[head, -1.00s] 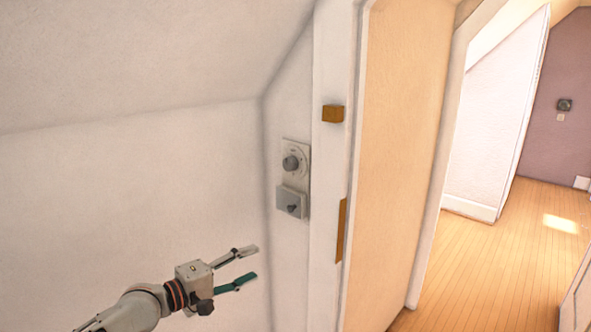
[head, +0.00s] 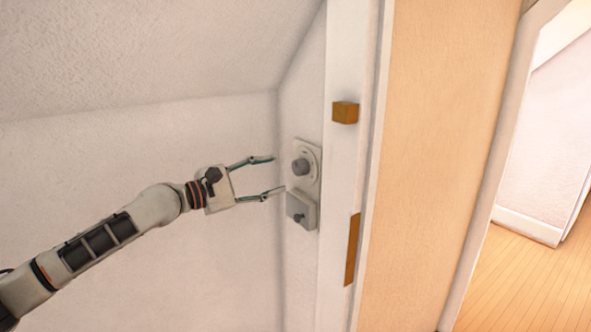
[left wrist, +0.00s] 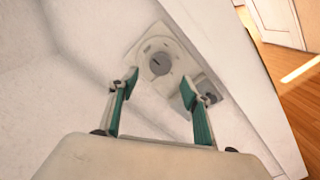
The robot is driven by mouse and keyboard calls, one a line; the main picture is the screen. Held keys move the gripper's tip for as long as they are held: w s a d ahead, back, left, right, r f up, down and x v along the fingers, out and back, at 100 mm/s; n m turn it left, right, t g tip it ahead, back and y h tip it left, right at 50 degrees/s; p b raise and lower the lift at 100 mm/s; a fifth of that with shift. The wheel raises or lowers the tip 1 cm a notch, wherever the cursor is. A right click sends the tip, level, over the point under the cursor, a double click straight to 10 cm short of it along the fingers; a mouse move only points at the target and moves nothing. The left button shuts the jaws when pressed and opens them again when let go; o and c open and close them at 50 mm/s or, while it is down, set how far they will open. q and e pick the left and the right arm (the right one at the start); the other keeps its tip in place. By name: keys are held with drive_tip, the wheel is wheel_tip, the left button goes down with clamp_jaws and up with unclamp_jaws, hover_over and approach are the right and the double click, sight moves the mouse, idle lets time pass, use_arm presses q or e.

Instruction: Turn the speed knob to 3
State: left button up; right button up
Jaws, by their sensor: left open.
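The speed knob (head: 300,167) is a round grey knob on a pale wall plate (head: 308,152), on the narrow wall beside the door frame. In the left wrist view the knob (left wrist: 160,63) sits on its round dial, ahead of the fingers; its markings are too small to read. My left gripper (head: 277,175) is open and empty, a short way left of the knob, its fingers spread one above the other in the head view. The fingers (left wrist: 158,92) look apart from the knob. My right gripper is not in view.
A second plate (head: 302,211) with a small knob or switch sits just below; it also shows in the left wrist view (left wrist: 208,98). A white door frame with brown metal pieces (head: 345,112) stands to the right. A sloped ceiling hangs above.

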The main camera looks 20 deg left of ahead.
sight(296, 169)
use_arm(q)
drive_tip(key=x, duration=0.6)
drive_tip(key=shift+w+d, duration=0.3)
drive_tip(key=c, duration=1.1)
